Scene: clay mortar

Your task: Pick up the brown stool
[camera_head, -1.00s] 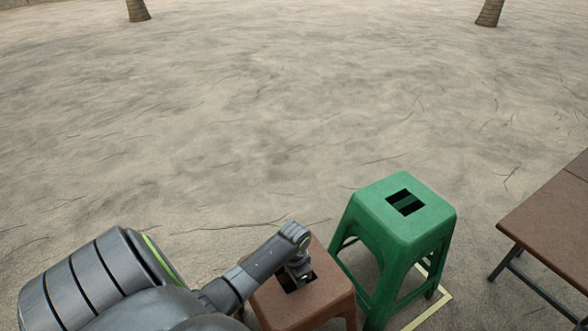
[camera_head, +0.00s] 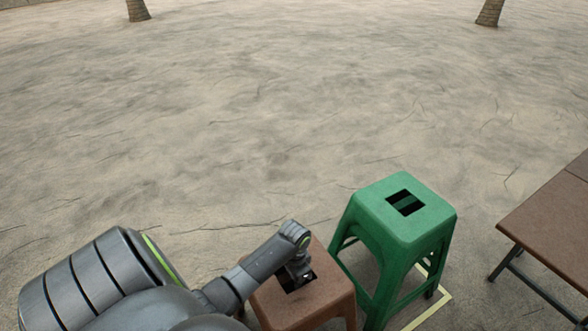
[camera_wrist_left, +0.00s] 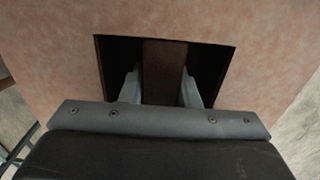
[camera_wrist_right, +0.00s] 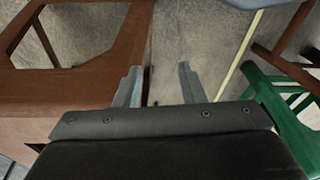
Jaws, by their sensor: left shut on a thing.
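The brown stool (camera_head: 325,300) stands upright at the bottom middle of the head view, left of the green stool. Its seat has a dark rectangular slot with a central bar (camera_wrist_left: 164,70). My left gripper (camera_wrist_left: 160,88) reaches down into the slot, one finger on each side of the bar, and is shut on it. In the head view my left gripper (camera_head: 300,274) covers part of the slot. The right wrist view shows the brown stool's side and legs (camera_wrist_right: 95,80) at left. My right gripper (camera_wrist_right: 158,84) is open and empty beside it, low down.
The green stool (camera_head: 410,230) stands close on the right of the brown one; its legs also show in the right wrist view (camera_wrist_right: 275,105). A brown folding table (camera_head: 545,220) is at far right. A pale yellow line (camera_head: 440,300) marks the floor.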

